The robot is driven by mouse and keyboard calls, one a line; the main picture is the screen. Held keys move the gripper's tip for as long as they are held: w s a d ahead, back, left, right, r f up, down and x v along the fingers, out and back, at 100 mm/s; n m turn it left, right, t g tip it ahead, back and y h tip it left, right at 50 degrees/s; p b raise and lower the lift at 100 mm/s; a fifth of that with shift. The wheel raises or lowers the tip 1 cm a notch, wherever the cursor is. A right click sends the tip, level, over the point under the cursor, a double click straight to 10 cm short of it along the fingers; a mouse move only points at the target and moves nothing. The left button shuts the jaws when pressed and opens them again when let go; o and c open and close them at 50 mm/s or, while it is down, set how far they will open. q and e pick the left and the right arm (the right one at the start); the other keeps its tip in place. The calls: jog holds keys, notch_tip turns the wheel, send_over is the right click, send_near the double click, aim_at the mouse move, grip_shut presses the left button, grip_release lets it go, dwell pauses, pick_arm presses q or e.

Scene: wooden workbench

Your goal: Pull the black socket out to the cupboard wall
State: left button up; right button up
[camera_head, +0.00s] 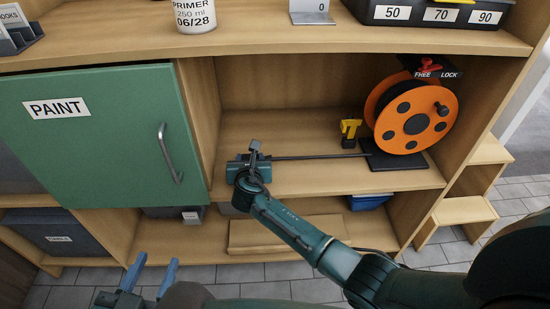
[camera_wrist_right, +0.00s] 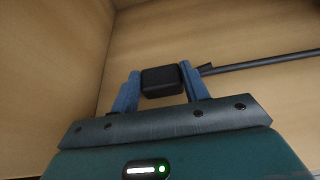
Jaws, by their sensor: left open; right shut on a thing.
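The black socket (camera_wrist_right: 162,80) sits between the blue fingers of my right gripper (camera_wrist_right: 160,84) in the right wrist view. In the head view, my right gripper (camera_head: 245,160) is low in the open compartment near its left side, and the socket is mostly hidden there. The black cable (camera_head: 315,156) runs right from the gripper to the orange reel (camera_head: 416,118); it also shows in the right wrist view (camera_wrist_right: 265,62). The cupboard wall (camera_head: 202,110) is just left of the gripper, apart from it as far as I can tell. My left gripper (camera_head: 150,277) is open and empty, low in front.
A yellow-and-black tool (camera_head: 350,130) stands beside the reel, behind the cable. A green PAINT door (camera_head: 95,135) with a grey handle covers the left compartment. A blue box (camera_head: 369,201) is on the shelf below. The compartment's middle floor is otherwise clear.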

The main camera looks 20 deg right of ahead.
jog(key=shift+w+a, duration=0.15)
jog(key=shift+a, duration=0.5)
jog(key=shift+w+a, duration=0.15)
jog(key=shift+a, duration=0.45)
jog(key=o, duration=1.1)
jog(key=shift+s+r, duration=0.1)
jog(key=shift+s, duration=0.1)
jog(key=p+v, duration=0.3)
jog(key=v, duration=0.3)
jog(key=shift+s+a+r+p, duration=0.1)
jog(key=shift+s+r+p, duration=0.05)
jog(key=shift+r+p, duration=0.15)
pick_arm(q)
jog(key=r, duration=0.1)
jog(key=s+a+n+g+p, duration=0.1)
jog(key=r+p, duration=0.1)
jog(key=shift+s+a+r+n+g+y, duration=0.25)
jog(key=shift+r+n+g+y, duration=0.05)
jog(key=shift+r+n+y, duration=0.1)
pick_arm(e)
jog(key=v, duration=0.6)
jog(key=shift+s+f, duration=0.2)
